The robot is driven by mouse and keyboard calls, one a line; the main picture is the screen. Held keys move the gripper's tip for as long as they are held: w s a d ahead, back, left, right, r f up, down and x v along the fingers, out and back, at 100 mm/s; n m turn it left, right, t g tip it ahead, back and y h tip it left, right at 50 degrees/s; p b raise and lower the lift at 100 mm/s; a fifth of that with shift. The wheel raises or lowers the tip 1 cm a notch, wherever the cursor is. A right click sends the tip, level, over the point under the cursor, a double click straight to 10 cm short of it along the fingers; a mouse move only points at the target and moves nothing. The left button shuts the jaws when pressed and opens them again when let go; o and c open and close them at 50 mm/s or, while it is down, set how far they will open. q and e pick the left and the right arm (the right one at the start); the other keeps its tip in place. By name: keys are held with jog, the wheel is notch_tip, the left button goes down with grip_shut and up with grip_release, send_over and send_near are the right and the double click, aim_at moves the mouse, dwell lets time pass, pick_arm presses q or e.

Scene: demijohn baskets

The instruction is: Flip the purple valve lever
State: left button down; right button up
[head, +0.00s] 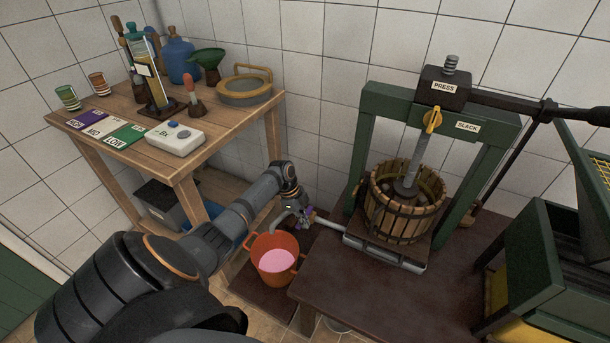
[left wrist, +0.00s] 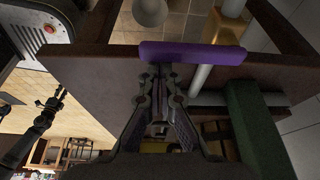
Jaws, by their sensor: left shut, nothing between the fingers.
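The purple valve lever (left wrist: 193,54) is a flat purple bar lying crosswise at the tips of my left gripper (left wrist: 163,72) in the left wrist view. The fingers are together with nothing between them. The tips are at the lever's edge, left of its middle; I cannot tell whether they touch. In the head view my left gripper (head: 304,214) is beside the end of the press's outlet pipe (head: 328,224), and only a small purple bit of the lever (head: 309,212) shows, mostly hidden by the gripper. My right gripper is not in view.
An orange bucket (head: 275,274) with pink liquid stands just below the gripper. The green-framed press with its slatted basket (head: 398,220) stands on a dark red table (head: 370,300) at the right. A wooden bench (head: 150,150) with bottles and a white device is at the left.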

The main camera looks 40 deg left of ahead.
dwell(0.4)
pick_arm(q)
jog(key=d+p, duration=0.2)
jog(key=d, duration=0.2)
jog(key=w+v, duration=0.1)
jog(key=v, duration=0.9)
jog(key=shift+p, duration=0.3)
jog(key=shift+a+f, duration=0.1)
